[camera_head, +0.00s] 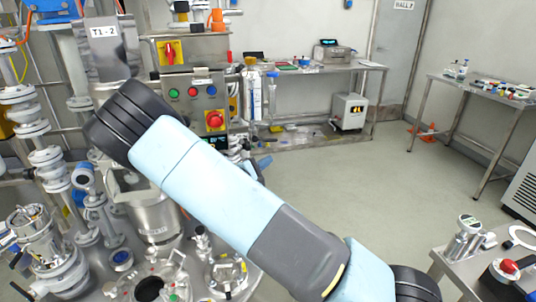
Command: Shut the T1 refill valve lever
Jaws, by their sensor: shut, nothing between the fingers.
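I cannot make out a lever marked as the T1 refill valve. Pipework with several white flanges (47,155) stands at the left, and a small blue handle-like part (263,162) shows just past the far edge of my arm. I cannot tell whether either belongs to that valve. My light-blue arm crosses the middle from lower right to upper left and hides part of the equipment behind it. My gripper does not show.
A control box (195,103) with coloured buttons and a red knob stands behind the arm. A vessel top (225,275) with fittings fills the lower left. A side table (493,92) and a bench (340,66) stand farther back. The floor (350,185) between is clear.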

